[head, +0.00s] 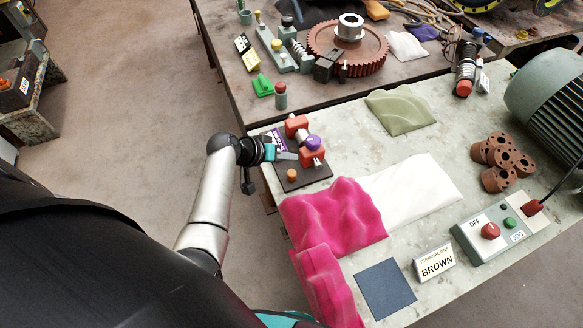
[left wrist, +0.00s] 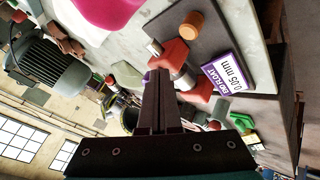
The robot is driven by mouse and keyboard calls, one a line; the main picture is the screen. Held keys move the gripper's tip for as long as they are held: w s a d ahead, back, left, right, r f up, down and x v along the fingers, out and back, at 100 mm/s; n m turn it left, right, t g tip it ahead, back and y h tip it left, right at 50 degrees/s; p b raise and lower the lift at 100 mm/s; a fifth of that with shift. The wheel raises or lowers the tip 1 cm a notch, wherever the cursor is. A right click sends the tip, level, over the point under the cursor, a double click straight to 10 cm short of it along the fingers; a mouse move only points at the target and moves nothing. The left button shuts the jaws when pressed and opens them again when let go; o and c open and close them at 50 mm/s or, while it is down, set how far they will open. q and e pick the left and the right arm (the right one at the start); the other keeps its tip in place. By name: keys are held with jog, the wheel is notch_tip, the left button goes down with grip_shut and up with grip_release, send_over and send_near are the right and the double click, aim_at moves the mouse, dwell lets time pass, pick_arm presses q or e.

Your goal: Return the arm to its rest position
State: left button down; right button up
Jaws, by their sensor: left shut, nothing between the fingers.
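My left arm comes in from the left in the head view. My left gripper (head: 287,155) is shut and empty, at the left edge of the near table, beside a dark plate with red-orange clamp-like parts (head: 312,156). In the left wrist view the closed fingers (left wrist: 160,90) point toward these red parts (left wrist: 178,55); I cannot tell whether they touch. A purple-edged label reading "0.05 mm" (left wrist: 223,75) stands beside them, partly hidden in the head view. My right gripper does not show.
The near table holds a pink cloth (head: 335,215), a white cloth (head: 412,190), an olive cloth (head: 401,110), brown pipe pieces (head: 502,160), a control box (head: 500,228) and a green motor (head: 550,95). A second table with a large gear (head: 347,52) stands behind. Floor (head: 130,100) at left is clear.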

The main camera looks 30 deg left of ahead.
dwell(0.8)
pick_arm(q)
jog(key=s+d+r+m+g+y, duration=0.2)
jog(key=s+d+r+m, duration=0.15)
jog(key=s, duration=0.75)
jog(key=s+d+r+m+g+y, duration=0.2)
jog(key=s+r, duration=0.3)
jog(key=s, duration=0.7)
notch_tip(320, 180, down, 35)
jog(key=s+g+b, duration=0.2)
jog(key=s+b, duration=0.1)
jog(key=b, duration=0.9)
jog(key=s+a+f+b, duration=0.1)
jog(key=s+f+b, duration=0.4)
jog(key=f, duration=0.6)
jog(key=s+a+f+g+b, duration=0.1)
jog(key=s+f+b, duration=0.3)
jog(key=s+f, duration=0.5)
notch_tip(320, 180, down, 2)
jog(key=shift+s+y+b, duration=0.15)
jog(key=shift+y+b, duration=0.15)
jog(key=shift+b, duration=0.1)
